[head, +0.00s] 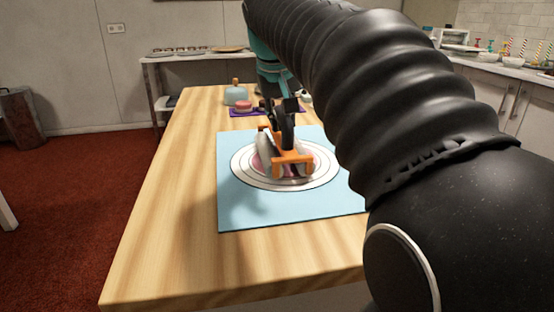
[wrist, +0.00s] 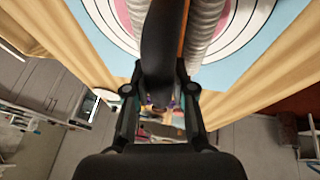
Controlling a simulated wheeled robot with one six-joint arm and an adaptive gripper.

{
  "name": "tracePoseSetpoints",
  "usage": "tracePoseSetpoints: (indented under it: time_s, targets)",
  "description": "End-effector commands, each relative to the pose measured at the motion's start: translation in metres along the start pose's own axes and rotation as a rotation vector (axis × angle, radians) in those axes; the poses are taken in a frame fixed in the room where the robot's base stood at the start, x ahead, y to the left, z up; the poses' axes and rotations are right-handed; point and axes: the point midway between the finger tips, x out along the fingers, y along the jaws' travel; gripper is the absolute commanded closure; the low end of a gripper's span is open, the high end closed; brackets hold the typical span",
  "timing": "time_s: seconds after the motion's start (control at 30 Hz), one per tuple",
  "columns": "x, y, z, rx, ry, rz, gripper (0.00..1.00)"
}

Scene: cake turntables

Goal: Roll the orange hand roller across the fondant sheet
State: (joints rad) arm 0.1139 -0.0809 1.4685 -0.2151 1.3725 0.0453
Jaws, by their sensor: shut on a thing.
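The orange hand roller (head: 292,158) is over the round white ringed board (head: 243,177) in the middle of the light blue mat (head: 240,210). Its orange frame shows with pale rollers at its sides. My gripper (head: 284,122) is shut on the roller's dark handle from above. In the wrist view, the dark handle runs up between the fingers of my gripper (wrist: 160,92), with a ribbed pale roller (wrist: 204,30) beside it. Pink fondant (head: 259,165) shows beside and under the roller, mostly hidden by it. I cannot tell whether the roller touches the fondant.
The wooden table (head: 185,200) is clear left of the mat. Behind the mat are a purple mat (head: 240,113) with a pink item (head: 243,105) and a pale blue dome (head: 235,95). My arm covers the table's right side in the head view. A shelf (head: 185,58) stands behind.

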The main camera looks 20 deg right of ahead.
Motion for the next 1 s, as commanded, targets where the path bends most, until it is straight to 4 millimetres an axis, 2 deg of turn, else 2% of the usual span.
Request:
tracePoseSetpoints:
  time_s: [0.1,0.83,1.0]
  targets:
    - [0.0050,0.0056,0.0023,0.003,-0.011,0.003,1.00]
    - [0.0034,0.0051,0.0018,0.001,-0.011,0.004,1.00]
    - [0.0045,0.0127,0.0023,0.001,-0.011,0.004,1.00]
